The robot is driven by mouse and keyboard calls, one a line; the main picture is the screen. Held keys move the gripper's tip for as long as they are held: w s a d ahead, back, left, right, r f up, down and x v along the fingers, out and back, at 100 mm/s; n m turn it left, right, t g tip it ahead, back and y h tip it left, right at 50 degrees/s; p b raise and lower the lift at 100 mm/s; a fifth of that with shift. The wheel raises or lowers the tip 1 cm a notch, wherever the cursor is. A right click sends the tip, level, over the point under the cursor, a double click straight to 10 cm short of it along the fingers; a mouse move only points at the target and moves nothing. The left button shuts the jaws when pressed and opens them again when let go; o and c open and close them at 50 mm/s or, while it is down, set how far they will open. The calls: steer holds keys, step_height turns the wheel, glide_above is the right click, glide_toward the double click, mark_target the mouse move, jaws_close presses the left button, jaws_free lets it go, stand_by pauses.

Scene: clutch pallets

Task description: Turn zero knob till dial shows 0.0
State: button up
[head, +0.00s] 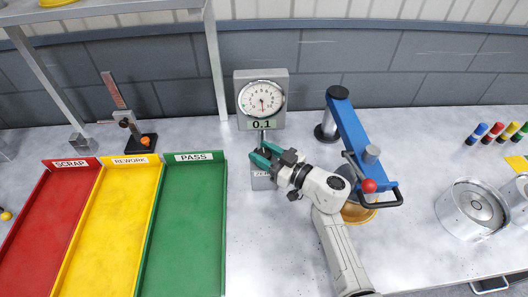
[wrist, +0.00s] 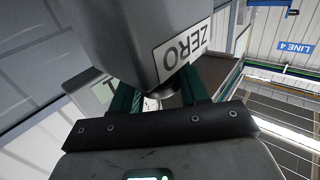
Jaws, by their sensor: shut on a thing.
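The dial gauge (head: 262,98) stands on a grey stand at the back centre in the head view. Its small window (head: 262,125) reads 0.1. Below it is a grey block labelled ZERO, largely covered by my gripper in the head view. In the wrist view the grey ZERO block (wrist: 140,35) is close up, with its white label (wrist: 182,45). My gripper (head: 262,156) has green fingers and is shut on the zero knob by this block. The knob itself is mostly hidden between the fingers.
Red SCRAP, yellow REWORK and green PASS trays (head: 222,235) lie at the left. A blue lever press (head: 350,135) stands just right of my gripper. A metal pot (head: 470,210) is farther right. A height gauge (head: 128,120) stands at the back left.

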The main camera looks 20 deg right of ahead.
steer(key=shift+w+r+y, duration=0.15)
steer(key=shift+r+y, duration=0.35)
steer(key=o, duration=0.8)
steer(key=shift+o, duration=0.7)
steer(key=shift+f+g, duration=0.2)
steer(key=shift+g, duration=0.1)
steer(key=shift+f, duration=0.1)
steer(key=shift+a+f+h, duration=0.1)
steer(key=shift+h, duration=0.4)
